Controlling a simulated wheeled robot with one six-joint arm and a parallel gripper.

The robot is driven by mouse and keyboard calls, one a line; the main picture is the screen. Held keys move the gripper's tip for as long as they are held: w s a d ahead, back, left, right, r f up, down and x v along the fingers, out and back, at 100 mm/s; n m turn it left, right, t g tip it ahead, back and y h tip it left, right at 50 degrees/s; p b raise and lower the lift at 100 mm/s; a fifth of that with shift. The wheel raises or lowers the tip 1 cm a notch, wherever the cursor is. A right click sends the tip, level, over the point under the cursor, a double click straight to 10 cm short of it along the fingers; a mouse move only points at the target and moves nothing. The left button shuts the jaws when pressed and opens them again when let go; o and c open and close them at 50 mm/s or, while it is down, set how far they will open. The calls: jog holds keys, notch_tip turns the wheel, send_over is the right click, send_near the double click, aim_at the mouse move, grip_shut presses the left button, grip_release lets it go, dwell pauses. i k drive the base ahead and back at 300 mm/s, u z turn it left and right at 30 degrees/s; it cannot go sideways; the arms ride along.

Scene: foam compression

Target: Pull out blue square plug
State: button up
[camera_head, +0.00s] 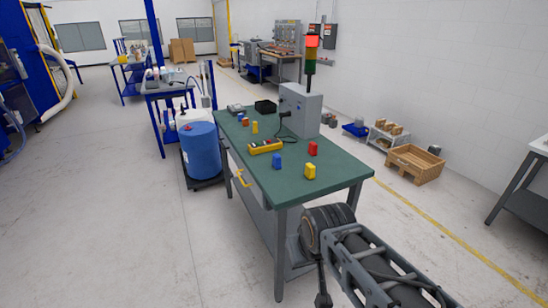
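A blue plug-like block (277,162) stands on the green tabletop (235,147), left of a yellow block (309,171) and in front of a yellow tray-like holder (265,147) with coloured pieces in it. Several small red, yellow and blue blocks stand about the table. At this size I cannot tell which blocks are square or whether any sits in a socket. My arm shows at the lower right, with a round joint at the table's near right side. I cannot clearly make out my gripper or its fingers. The blocks on the table are apart from my arm.
A grey box (300,108) with a red and green signal light (311,52) stands at the table's back right. A blue barrel (200,150) stands left of the table. A wooden crate (414,165) is on the floor at right. The left foreground floor is clear.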

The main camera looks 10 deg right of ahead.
aim_at(276, 159)
jog(key=i, duration=1.45)
